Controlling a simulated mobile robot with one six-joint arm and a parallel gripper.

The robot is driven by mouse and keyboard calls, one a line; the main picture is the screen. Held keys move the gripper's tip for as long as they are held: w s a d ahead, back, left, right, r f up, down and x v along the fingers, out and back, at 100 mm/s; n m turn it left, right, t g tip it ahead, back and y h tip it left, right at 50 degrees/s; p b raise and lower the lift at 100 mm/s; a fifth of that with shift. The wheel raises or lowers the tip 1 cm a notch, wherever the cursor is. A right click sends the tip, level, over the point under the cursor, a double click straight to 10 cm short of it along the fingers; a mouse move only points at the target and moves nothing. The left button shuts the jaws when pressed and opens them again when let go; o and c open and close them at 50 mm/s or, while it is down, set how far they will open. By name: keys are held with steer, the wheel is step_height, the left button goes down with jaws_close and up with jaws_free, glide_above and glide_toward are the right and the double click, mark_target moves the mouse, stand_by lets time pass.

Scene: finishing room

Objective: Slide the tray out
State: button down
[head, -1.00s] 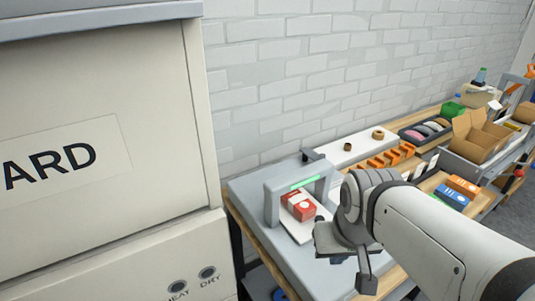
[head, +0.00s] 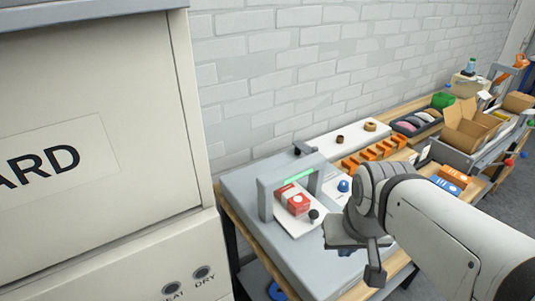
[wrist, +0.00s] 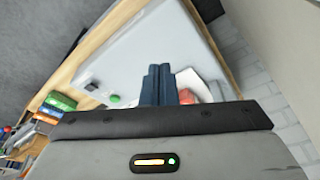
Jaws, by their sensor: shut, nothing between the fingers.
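The tray (head: 298,232) is a flat white plate on the grey machine, running under a grey arch. A red box (head: 292,199) sits on it, and a black knob (head: 314,215) stands at its near right end. In the head view my gripper (head: 347,250) is right of the knob, apart from it in the picture, and its fingers are mostly hidden. In the wrist view the dark blue fingers of my gripper (wrist: 158,68) are together and empty. The red box (wrist: 187,96) and part of the white tray (wrist: 205,82) show just right of them, partly covered.
The arch (head: 268,197) has a green light strip. A blue knob (head: 344,186) is right of the tray. A large cream cabinet (head: 100,100) stands close on the left. Orange blocks (head: 375,150) and cardboard boxes (head: 470,125) lie along the bench behind.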

steer(key=shift+d, duration=0.15)
steer(key=w+a+r+n+g+p, duration=0.1)
steer(key=w+a+r, duration=0.1)
steer(key=w, duration=0.7)
steer(key=w+a+r+n+g, duration=0.1)
steer(key=w+a+r, duration=0.2)
steer(key=w, duration=0.5)
steer(key=w+a+r+n+g+p, duration=0.1)
steer(key=w+a+r, duration=0.1)
steer(key=w, duration=0.7)
steer(key=w+a+f+n+g+h, duration=0.1)
steer(key=w+a+f+n+g, duration=0.1)
steer(key=w+a+f, duration=1.1)
steer(key=w+n, duration=0.1)
steer(key=w, duration=0.2)
steer(key=shift+f+n+h+p, duration=0.2)
steer(key=shift+n+h+p, duration=0.1)
steer(key=shift+p, duration=0.1)
steer(key=shift+d+f, duration=0.1)
